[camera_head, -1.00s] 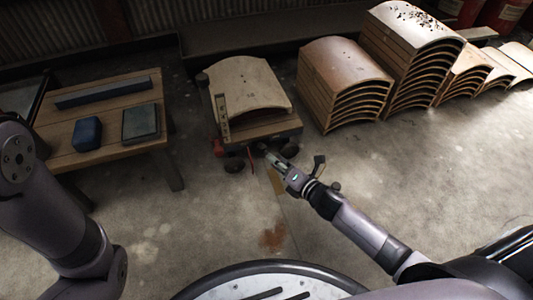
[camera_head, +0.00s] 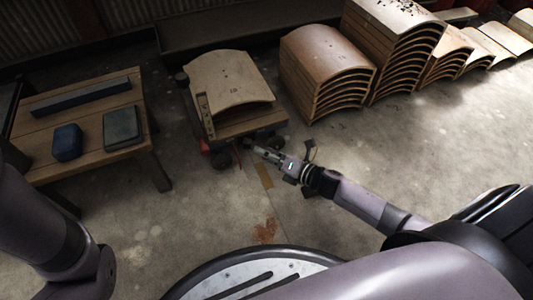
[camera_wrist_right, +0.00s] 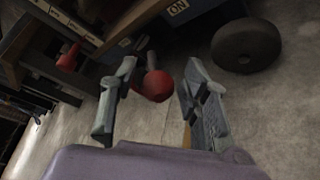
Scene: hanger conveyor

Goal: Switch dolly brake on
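The dolly (camera_head: 252,123) stands on the floor, carrying a curved wooden panel (camera_head: 230,78). In the right wrist view, a lever with a round red knob (camera_wrist_right: 155,87) hangs under the dolly, near a blue part marked "ON" (camera_wrist_right: 177,8). A dark wheel (camera_wrist_right: 246,45) is to its right. My right gripper (camera_head: 257,151) is low at the dolly's near side. In the wrist view this gripper (camera_wrist_right: 160,69) is open, with the knob showing between its fingers; contact cannot be told. My left arm shows at the left edge, but its gripper is out of view.
A wooden table (camera_head: 90,168) with blue and grey-green blocks stands at the left. Stacks of curved panels (camera_head: 327,75) stand right of the dolly. A second red knob (camera_wrist_right: 69,58) shows at the wrist view's left. Open concrete floor lies in front.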

